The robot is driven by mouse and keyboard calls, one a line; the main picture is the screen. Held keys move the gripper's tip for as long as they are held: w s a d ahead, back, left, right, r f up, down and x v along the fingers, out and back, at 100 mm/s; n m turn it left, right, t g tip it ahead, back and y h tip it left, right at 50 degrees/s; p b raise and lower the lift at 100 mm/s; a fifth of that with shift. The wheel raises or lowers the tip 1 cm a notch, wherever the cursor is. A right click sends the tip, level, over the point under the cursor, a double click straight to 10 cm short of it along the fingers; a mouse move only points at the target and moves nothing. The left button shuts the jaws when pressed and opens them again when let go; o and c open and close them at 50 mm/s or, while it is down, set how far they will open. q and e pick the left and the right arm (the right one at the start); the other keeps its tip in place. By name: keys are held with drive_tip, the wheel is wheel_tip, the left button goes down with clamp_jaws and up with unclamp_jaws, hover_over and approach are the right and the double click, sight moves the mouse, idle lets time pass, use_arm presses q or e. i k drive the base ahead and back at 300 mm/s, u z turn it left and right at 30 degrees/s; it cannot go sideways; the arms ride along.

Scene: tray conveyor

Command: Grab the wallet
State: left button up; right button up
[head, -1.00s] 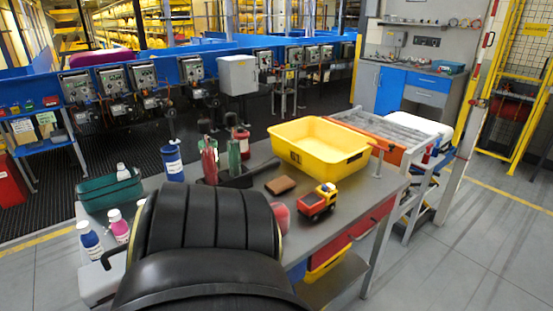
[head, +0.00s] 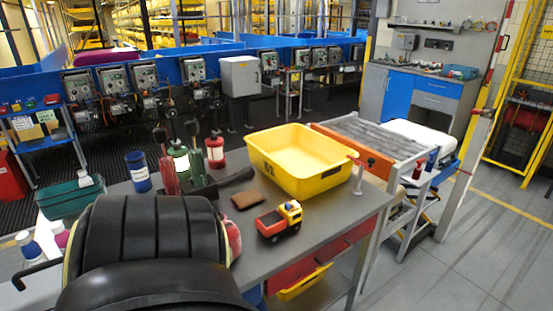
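The wallet (head: 247,200) is a small brown flat piece lying on the grey table. It lies in front of the yellow bin and to the upper left of a toy truck. Nothing covers it. A large black ribbed part, which looks like my own arm, fills the lower left of the head view.
A yellow bin (head: 327,180), a red and yellow toy truck (head: 277,224), a blue bottle (head: 138,175), red and green bottles (head: 181,162) and a green basket (head: 62,201) crowd the grey table (head: 335,222). A roller conveyor (head: 372,135) adjoins at right.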

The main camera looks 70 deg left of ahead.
sight(244, 199)
drive_tip(key=i, duration=1.05)
drive_tip(key=u, duration=3.85)
